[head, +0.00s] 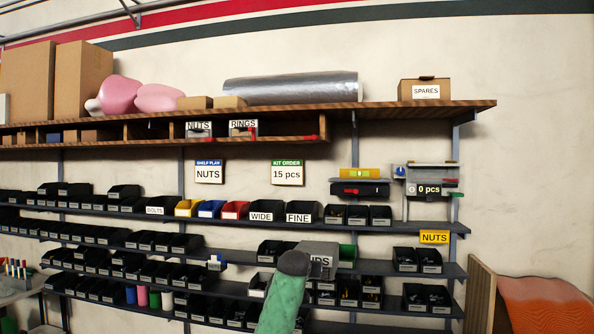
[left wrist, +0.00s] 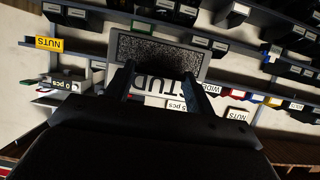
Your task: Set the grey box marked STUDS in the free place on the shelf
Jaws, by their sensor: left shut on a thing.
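The grey box (head: 320,248) marked STUDS is in front of the lower shelves in the head view, with only the end of its label showing past my left wrist. In the left wrist view the box (left wrist: 204,62) shows its dark speckled contents and a STUDS label partly behind the fingers. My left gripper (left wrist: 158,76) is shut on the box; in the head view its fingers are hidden. The upper wooden shelf (head: 420,107) has compartments holding boxes marked NUTS (head: 198,130) and RINGS (head: 243,129). An empty compartment (head: 285,129) shows right of RINGS. My right gripper is not in view.
Several rows of dark bins stand on the metal shelves (head: 385,229) below. A silver roll (head: 290,88) and a SPARES carton (head: 425,89) lie on top. Signs hang under the wooden shelf, including KIT ORDER (head: 287,172). A wooden crate (head: 480,297) stands at lower right.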

